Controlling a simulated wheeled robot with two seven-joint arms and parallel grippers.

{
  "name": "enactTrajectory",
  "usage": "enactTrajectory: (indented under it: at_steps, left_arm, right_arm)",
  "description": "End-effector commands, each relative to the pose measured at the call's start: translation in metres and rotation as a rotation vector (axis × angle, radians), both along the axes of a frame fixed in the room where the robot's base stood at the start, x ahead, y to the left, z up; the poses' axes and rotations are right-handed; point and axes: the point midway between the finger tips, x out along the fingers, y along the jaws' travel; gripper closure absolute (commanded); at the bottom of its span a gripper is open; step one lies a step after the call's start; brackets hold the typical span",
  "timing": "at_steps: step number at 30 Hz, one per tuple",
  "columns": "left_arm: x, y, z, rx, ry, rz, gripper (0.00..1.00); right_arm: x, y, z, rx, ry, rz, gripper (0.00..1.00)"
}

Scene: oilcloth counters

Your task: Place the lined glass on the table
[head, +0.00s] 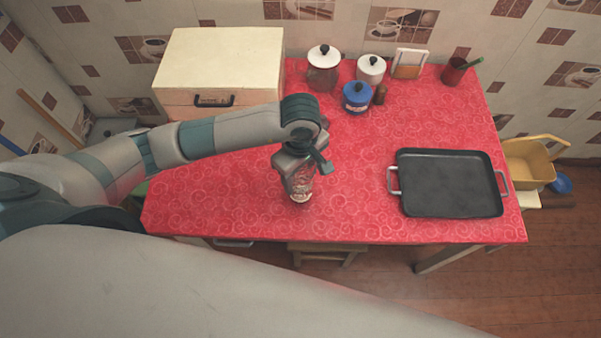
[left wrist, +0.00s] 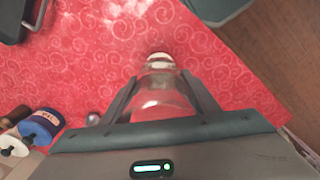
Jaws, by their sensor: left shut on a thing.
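The lined glass (head: 300,187) is a clear glass at the front middle of the red table (head: 225,190). My left gripper (head: 298,170) is shut on it from above. In the left wrist view the glass (left wrist: 162,98) sits between my two fingers (left wrist: 160,100), with a pale rim or base at its far end. The glass is close over the red cloth; I cannot tell whether it touches. The gripper hides its upper part in the head view. My right gripper is not in view.
A black tray pan (head: 450,183) lies at the right of the table. A cream box (head: 222,62) stands at the back left. The cloth around the glass is clear.

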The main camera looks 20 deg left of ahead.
Motion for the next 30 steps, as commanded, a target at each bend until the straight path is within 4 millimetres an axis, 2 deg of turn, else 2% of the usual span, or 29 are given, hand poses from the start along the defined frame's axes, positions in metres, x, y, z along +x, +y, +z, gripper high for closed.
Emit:
enactTrajectory:
  at_steps: [3,16,17,19,30]
  left_arm:
    - [0.0003,-0.0003,-0.0051,-0.001,-0.002,-0.001,0.88]
    - [0.0009,-0.0004,-0.0098,-0.002,-0.003,-0.002,0.88]
    - [0.0004,-0.0001,-0.0103,-0.001,-0.002,-0.001,0.43]
    - [0.0002,-0.0001,-0.0094,0.0,-0.001,-0.001,0.27]
    - [0.0,-0.0001,-0.0084,0.0,-0.001,-0.001,0.27]
  right_arm:
    - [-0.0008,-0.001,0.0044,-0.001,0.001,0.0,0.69]
    - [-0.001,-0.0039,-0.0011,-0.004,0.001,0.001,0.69]
    - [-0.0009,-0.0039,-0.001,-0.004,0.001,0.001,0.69]
    - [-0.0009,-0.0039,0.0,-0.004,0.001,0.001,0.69]
    - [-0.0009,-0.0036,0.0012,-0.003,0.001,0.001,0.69]
